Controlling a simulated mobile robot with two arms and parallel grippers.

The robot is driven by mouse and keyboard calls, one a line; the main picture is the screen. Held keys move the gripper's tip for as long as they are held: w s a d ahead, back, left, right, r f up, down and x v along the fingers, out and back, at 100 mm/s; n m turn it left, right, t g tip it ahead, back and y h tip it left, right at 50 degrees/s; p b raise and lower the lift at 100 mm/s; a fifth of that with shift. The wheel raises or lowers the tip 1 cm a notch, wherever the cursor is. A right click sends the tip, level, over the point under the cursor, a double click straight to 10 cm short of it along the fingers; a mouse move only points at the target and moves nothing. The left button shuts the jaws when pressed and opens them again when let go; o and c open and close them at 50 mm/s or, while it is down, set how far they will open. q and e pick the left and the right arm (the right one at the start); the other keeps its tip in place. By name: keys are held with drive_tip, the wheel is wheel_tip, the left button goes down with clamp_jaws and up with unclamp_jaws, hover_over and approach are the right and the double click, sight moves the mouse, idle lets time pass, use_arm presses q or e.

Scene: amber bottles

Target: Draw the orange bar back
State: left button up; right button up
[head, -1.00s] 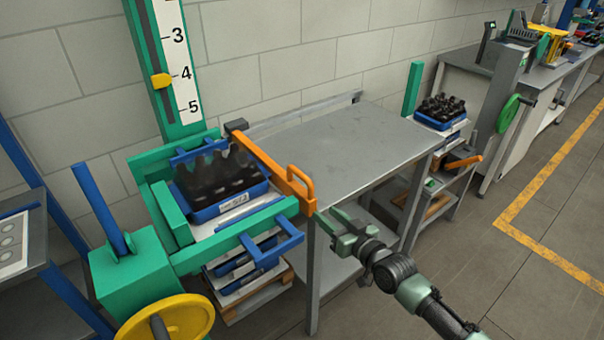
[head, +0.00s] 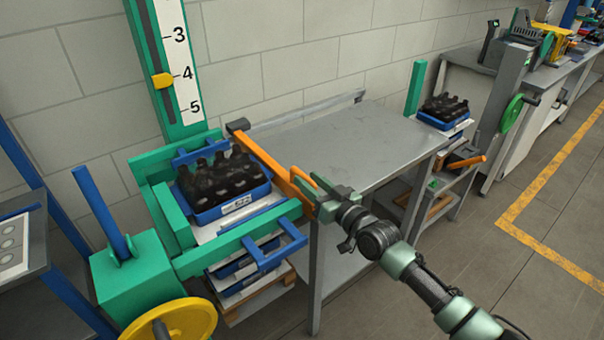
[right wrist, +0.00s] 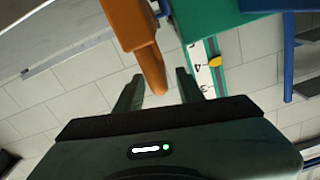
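The orange bar (head: 268,163) lies along the edge between the green lift frame (head: 238,236) and the grey table. My right gripper (head: 322,200) is at this handle. In the right wrist view the orange handle (right wrist: 150,66) reaches down between the two fingers of my right gripper (right wrist: 158,80), which stand apart with gaps beside it. A blue crate (head: 240,204) of dark bottles (head: 218,172) sits inside the lift frame. My left gripper is not in view.
The grey table top (head: 345,143) is bare. More blue crates are stacked under the lift frame. A yellow handwheel (head: 180,322) is at the lower left. Another crate of bottles (head: 445,110) stands beyond the table.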

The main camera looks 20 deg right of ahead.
sight(297, 171)
drive_tip(key=x, duration=0.3)
drive_tip(key=shift+w+a+f, duration=0.15)
drive_tip(key=shift+w+a, duration=0.05)
drive_tip(key=shift+w, duration=0.1)
drive_tip(key=shift+c, duration=0.7)
clamp_jaws()
idle(0.6)
